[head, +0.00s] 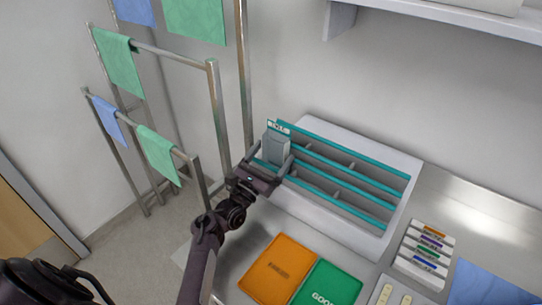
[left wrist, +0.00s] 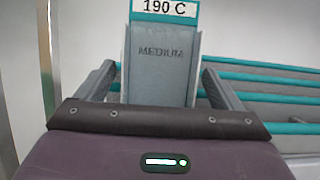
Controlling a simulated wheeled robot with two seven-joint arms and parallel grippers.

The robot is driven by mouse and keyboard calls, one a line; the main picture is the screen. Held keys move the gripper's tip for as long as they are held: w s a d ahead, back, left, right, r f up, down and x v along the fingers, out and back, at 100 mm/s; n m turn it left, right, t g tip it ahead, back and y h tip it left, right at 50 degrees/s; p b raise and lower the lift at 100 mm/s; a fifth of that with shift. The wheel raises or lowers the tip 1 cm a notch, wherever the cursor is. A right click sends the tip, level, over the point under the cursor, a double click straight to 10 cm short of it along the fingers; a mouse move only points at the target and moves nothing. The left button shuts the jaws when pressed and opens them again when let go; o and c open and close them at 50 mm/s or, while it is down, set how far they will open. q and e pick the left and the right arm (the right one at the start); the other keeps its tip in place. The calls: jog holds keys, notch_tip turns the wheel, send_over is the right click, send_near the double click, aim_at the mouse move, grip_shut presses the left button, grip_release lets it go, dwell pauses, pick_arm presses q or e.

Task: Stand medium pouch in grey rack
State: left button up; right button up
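The medium pouch (head: 277,147) is grey and stands upright at the left end of the grey rack (head: 395,211), near the slots. In the left wrist view the pouch (left wrist: 163,65) reads "MEDIUM", with a "190 C" label just above it. My left gripper (head: 272,158) is at the pouch, with one finger on each side. In the left wrist view the fingers of my left gripper (left wrist: 160,85) stand apart from the pouch's sides, with gaps showing. The pouch's lower end is hidden behind the gripper body. My right gripper is not visible.
An orange pouch (head: 278,268) and a green pouch (head: 327,284) lie flat on the counter in front of the rack. A labelled small organizer (head: 424,250) and a blue cloth (head: 490,285) are at right. Metal rails with cloths (head: 160,152) stand at left.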

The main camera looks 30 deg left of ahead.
pick_arm(q)
jog(key=shift+o, duration=0.6)
jog(key=shift+f, duration=0.1)
jog(key=shift+s+f, duration=0.2)
jog(key=shift+s, duration=0.15)
jog(key=b+v, duration=0.2)
jog(key=v, duration=0.5)
jog(key=shift+r, duration=0.15)
